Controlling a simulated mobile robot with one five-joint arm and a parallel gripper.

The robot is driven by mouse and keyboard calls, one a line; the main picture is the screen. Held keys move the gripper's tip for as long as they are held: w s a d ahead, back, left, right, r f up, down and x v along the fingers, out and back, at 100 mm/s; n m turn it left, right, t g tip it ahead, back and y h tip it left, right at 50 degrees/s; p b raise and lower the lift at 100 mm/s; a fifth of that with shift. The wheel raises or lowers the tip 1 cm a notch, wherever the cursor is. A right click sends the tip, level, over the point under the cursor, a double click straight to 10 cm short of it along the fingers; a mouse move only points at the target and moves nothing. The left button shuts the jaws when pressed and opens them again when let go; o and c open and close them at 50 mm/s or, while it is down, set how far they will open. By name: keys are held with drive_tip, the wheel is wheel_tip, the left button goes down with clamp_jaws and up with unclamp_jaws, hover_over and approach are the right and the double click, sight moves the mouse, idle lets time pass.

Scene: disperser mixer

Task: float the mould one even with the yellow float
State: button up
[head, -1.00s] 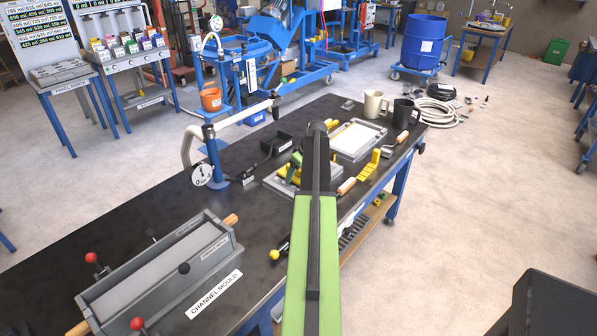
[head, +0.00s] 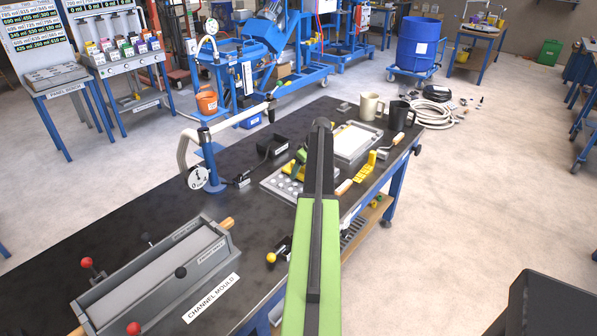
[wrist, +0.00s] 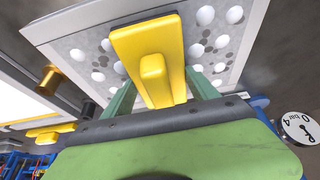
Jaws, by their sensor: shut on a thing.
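The yellow float (wrist: 128,40) is a flat plate with a raised grip, and my gripper (wrist: 157,82) is shut on that grip with its two green fingers. The float lies over a grey mould (wrist: 75,28) with several round white-filled cavities, seen on both sides of the plate. I cannot tell whether the plate touches the mould face. In the head view the mould (head: 270,184) rests on the dark bench, and the float (head: 289,168) shows partly behind my arm. My gripper (head: 300,160) is over the mould there. No label on this mould is readable.
A second framed tray with a pale face (head: 356,141) lies beyond. A gauge post (head: 212,172) and black box (head: 275,146) stand left. The channel mould (head: 155,275) fills the near bench.

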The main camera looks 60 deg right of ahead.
drive_tip(key=shift+s+d, duration=0.15)
drive_tip(key=shift+d, duration=1.1)
drive_tip(key=shift+s+d, duration=0.1)
drive_tip(key=shift+d, duration=1.15)
drive_tip(key=shift+a, duration=1.25)
drive_tip(key=shift+w+a, duration=0.15)
drive_tip(key=shift+a, duration=0.55)
drive_tip(key=shift+w+a, duration=0.15)
drive_tip(key=shift+a, duration=0.55)
drive_tip(key=shift+d, duration=0.1)
wheel_tip(320, 180, up, 6)
drive_tip(key=p, duration=0.6)
drive_tip(key=shift+r, duration=0.2)
drive_tip(key=shift+f, duration=0.15)
